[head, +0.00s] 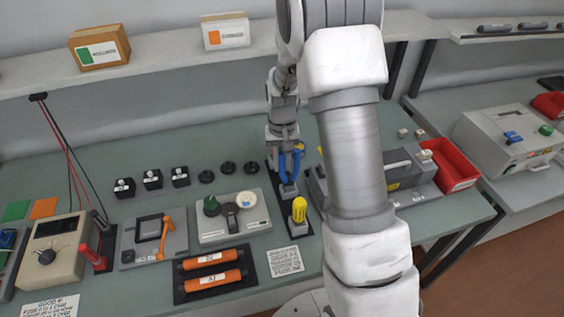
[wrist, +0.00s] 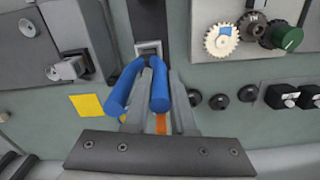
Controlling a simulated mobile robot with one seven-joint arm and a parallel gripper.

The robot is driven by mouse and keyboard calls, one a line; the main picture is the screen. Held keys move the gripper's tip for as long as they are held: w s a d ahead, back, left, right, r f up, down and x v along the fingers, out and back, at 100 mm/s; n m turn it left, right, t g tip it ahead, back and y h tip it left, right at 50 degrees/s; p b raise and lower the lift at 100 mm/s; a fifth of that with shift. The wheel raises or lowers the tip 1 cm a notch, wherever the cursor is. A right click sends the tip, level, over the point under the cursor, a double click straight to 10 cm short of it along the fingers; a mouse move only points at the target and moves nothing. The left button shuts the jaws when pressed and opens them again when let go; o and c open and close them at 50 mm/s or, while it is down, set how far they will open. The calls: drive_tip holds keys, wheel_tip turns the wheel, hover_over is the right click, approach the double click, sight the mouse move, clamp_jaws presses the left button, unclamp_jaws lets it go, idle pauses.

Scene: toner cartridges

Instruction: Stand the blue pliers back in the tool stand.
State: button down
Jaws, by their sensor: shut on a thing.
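The blue pliers (head: 297,162) are upright, handles up, below my gripper (head: 285,150) in the head view. In the wrist view the two blue handles of the pliers (wrist: 160,92) spread toward me, and my gripper (wrist: 155,100) is shut on them. The tool stand (head: 288,190) is a dark strip with a grey socket block directly under the pliers. In the wrist view the stand's socket (wrist: 148,47) shows at the far end of the pliers. The pliers' nose is mostly hidden, so I cannot tell how deep it sits in the socket.
A yellow-handled screwdriver (head: 299,209) stands at the near end of the stand. A grey panel with knobs (head: 232,215) lies to the left. A grey machine (head: 400,168) and a red bin (head: 452,165) are to the right. Several small black knobs (head: 206,177) sit at the left rear.

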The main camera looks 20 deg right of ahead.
drive_tip(key=shift+f+b, duration=0.45)
drive_tip(key=shift+f, duration=0.2)
idle(0.3)
drive_tip(key=c, duration=0.7)
unclamp_jaws()
wheel_tip(320, 180, up, 18)
drive_tip(key=shift+f, duration=0.25)
